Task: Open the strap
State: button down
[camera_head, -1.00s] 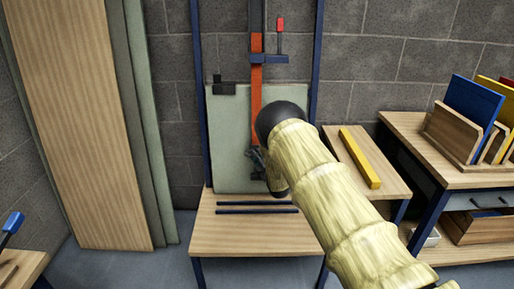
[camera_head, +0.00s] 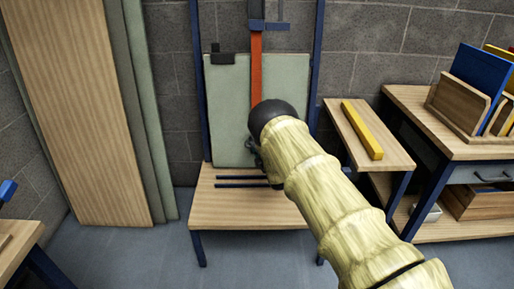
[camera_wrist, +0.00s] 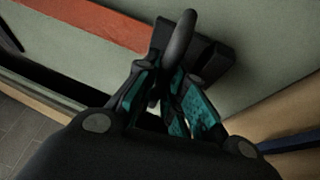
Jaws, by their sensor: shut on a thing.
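The orange-red strap (camera_head: 256,72) runs down the front of the pale green panel (camera_head: 229,100). Its lower end is hidden behind my arm in the head view. In the wrist view the strap (camera_wrist: 85,22) crosses the upper left. A dark rounded handle (camera_wrist: 181,35) stands out from a black block (camera_wrist: 214,66) in front of the panel. My gripper (camera_wrist: 165,82), with teal-padded fingers, is shut on the handle. In the head view my gripper (camera_head: 256,151) is low at the panel, partly hidden by my arm.
The panel stands on a wooden bench (camera_head: 220,206) between blue posts, with two dark bars (camera_head: 240,181) at its front. A side shelf with a yellow bar (camera_head: 362,130) is at the right. Tall boards (camera_head: 88,110) lean at the left. Floor shows around the bench.

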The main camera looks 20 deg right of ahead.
jog(key=c, duration=1.5)
grip_release()
jog(key=shift+s+f, duration=0.1)
jog(key=shift+f, duration=0.3)
jog(key=shift+r, duration=0.15)
jog(key=s, duration=0.4)
jog(key=s+d, duration=0.1)
jog(key=s, duration=0.7)
jog(key=shift+d+f, duration=0.2)
jog(key=shift+f, duration=0.2)
